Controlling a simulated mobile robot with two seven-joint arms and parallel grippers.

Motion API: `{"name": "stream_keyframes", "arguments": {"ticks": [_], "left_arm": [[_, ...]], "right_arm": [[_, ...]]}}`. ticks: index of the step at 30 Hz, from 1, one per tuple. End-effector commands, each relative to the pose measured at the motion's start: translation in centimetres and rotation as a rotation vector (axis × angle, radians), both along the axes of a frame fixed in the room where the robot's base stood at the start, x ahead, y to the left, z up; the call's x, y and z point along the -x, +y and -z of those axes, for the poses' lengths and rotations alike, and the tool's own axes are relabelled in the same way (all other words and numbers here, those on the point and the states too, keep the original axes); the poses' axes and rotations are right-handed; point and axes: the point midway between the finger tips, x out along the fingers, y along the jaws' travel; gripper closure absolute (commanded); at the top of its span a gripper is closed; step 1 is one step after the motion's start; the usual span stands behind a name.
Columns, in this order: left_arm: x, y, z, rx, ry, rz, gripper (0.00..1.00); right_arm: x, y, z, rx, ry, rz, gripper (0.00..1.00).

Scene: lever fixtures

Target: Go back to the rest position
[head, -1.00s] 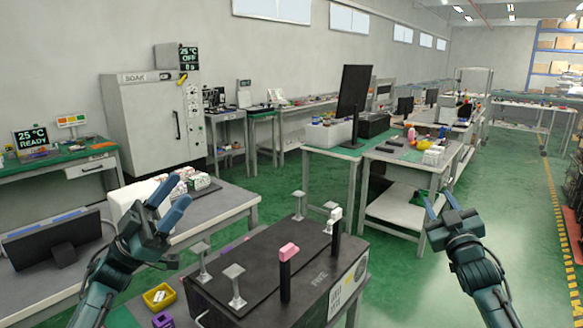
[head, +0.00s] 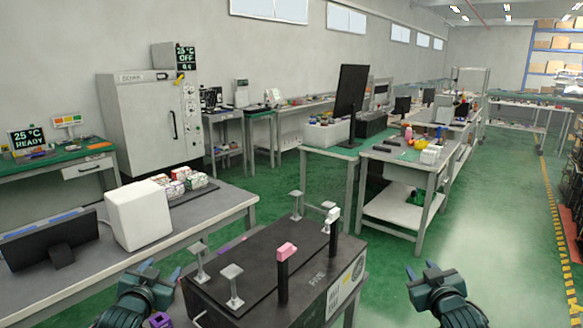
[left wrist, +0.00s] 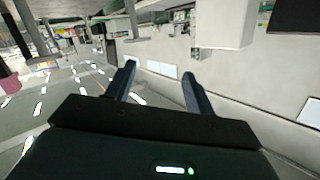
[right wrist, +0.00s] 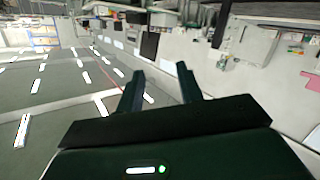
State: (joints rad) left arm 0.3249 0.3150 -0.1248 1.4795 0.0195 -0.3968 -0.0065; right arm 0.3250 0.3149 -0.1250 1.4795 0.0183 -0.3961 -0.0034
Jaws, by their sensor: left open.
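My left gripper (head: 160,272) is low in the head view, left of the black lever fixture and in front of the side table. Its fingers stand apart with nothing between them, and they also show spread in the left wrist view (left wrist: 158,85). My right gripper (head: 423,270) is low in the head view, right of the fixture, over green floor. Its fingers are spread and empty in the right wrist view (right wrist: 160,88). Neither gripper touches anything that I can see.
The black lever fixture (head: 240,285) stands between my grippers, with a pink-topped lever (head: 286,250) and a white-topped lever (head: 333,217) standing up. A white box (head: 138,215) and a dark monitor (head: 48,240) are on the left table. Green floor (head: 480,220) is open to the right.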

Motion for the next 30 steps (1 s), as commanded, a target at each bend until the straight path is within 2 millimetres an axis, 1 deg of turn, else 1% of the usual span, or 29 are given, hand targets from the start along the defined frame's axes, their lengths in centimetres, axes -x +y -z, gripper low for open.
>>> {"name": "stream_keyframes", "arguments": {"ticks": [1,2,3,5,6,8,9,11,12,14,15,18,21,23,25,30], "left_arm": [[1.8,-1.4,2.4,0.01,0.035,0.021,0.46],[2.9,-2.1,3.7,0.016,0.053,0.033,0.46],[4.5,-3.2,5.3,0.025,0.078,0.049,0.46],[7.2,-4.9,7.8,0.043,0.118,0.074,0.46],[9.3,-6.1,9.5,0.058,0.147,0.091,0.46],[12.9,-7.9,11.8,0.084,0.194,0.116,0.46],[15.4,-9.1,13.2,0.104,0.227,0.132,0.46],[19.2,-10.9,14.8,0.136,0.274,0.152,0.46],[21.6,-11.9,15.7,0.158,0.304,0.162,0.46],[25.0,-13.3,16.5,0.191,0.345,0.174,0.46],[27.0,-14.0,16.9,0.21,0.368,0.181,0.46],[30.9,-15.4,17.3,0.252,0.416,0.186,0.46],[33.3,-16.2,17.4,0.278,0.445,0.19,0.46],[34.0,-16.4,17.3,0.287,0.454,0.189,0.46],[34.4,-16.6,17.3,0.291,0.459,0.19,0.46],[34.5,-16.6,17.4,0.292,0.459,0.19,0.46]], "right_arm": [[1.8,1.3,2.4,-0.009,0.035,-0.021,0.64],[2.9,2.1,3.7,-0.016,0.053,-0.033,0.64],[4.5,3.1,5.4,-0.025,0.078,-0.048,0.64],[7.2,4.9,7.8,-0.042,0.119,-0.074,0.64],[9.4,6.1,9.5,-0.056,0.148,-0.091,0.64],[12.9,7.9,11.8,-0.083,0.195,-0.116,0.64],[15.4,9.1,13.2,-0.102,0.228,-0.133,0.64],[19.2,10.9,14.9,-0.134,0.275,-0.152,0.64],[21.6,11.9,15.7,-0.157,0.304,-0.163,0.64],[25.0,13.2,16.6,-0.189,0.345,-0.175,0.64],[27.0,14.0,16.9,-0.209,0.369,-0.181,0.64],[30.9,15.4,17.4,-0.25,0.416,-0.187,0.64],[33.3,16.2,17.4,-0.277,0.445,-0.19,0.64],[34.0,16.4,17.4,-0.286,0.454,-0.19,0.64],[34.4,16.5,17.3,-0.29,0.46,-0.191,0.64],[34.5,16.6,17.4,-0.29,0.46,-0.191,0.64]]}}
